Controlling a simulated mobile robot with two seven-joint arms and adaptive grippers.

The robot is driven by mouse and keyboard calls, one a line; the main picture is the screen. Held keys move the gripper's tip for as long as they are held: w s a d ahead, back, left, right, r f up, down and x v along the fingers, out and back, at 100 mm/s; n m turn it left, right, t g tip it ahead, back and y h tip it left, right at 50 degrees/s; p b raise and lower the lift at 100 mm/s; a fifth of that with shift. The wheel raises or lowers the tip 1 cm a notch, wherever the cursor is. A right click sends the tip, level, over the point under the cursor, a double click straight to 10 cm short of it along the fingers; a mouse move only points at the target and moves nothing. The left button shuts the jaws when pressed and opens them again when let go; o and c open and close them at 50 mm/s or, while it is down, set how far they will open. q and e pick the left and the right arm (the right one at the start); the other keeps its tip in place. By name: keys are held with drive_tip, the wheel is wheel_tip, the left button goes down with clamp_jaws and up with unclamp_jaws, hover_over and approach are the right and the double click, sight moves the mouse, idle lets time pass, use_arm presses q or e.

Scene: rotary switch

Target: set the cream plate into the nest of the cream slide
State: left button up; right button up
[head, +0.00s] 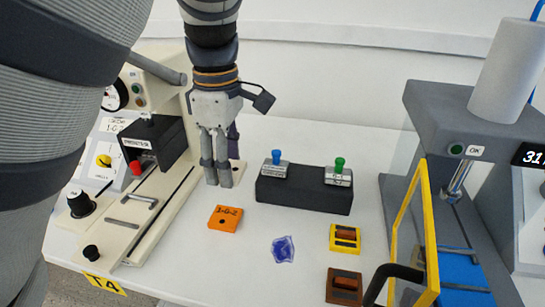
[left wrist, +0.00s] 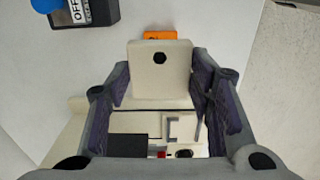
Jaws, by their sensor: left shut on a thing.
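My left gripper (head: 219,180) is shut on the cream plate (left wrist: 160,60), a pale square with a dark hole in its middle, held between the two fingers in the left wrist view. In the head view the fingers hide most of the plate; a pale edge (head: 239,170) shows at their right. The gripper points down, to the right of the cream slide (head: 150,222). The slide is a long cream base with a metal bracket, running out from under a black press head. I cannot make out its nest clearly. My right gripper is not in view.
An orange block (head: 225,218) lies just in front of the gripper. A black switch box (head: 303,193) with blue and green knobs stands to the right. A blue-violet piece (head: 284,249), small yellow (head: 345,238) and brown (head: 344,286) trays, and a yellow-framed guard (head: 409,235) are further right.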

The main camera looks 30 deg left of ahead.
use_arm(q)
drive_tip(key=w+a+f+b, duration=0.1)
drive_tip(key=w+a+f, duration=0.1)
drive_tip(key=w+f, duration=0.1)
drive_tip(key=w+a+f+b, duration=0.1)
drive_tip(key=w+a+f, duration=0.2)
drive_tip(key=w+a+f+b, duration=0.1)
drive_tip(key=w+a+f, duration=0.2)
drive_tip(key=w, duration=0.1)
drive_tip(key=shift+a+f, duration=0.1)
drive_tip(key=shift+a, duration=0.15)
drive_tip(key=f, duration=0.2)
drive_tip(key=w+f, duration=0.1)
drive_tip(key=shift+a+f, duration=0.15)
drive_tip(key=shift+a, duration=0.15)
drive_tip(key=shift+s+f, duration=0.1)
drive_tip(key=shift+f, duration=0.05)
drive_tip(key=o, duration=1.3)
drive_tip(key=shift+c, duration=0.2)
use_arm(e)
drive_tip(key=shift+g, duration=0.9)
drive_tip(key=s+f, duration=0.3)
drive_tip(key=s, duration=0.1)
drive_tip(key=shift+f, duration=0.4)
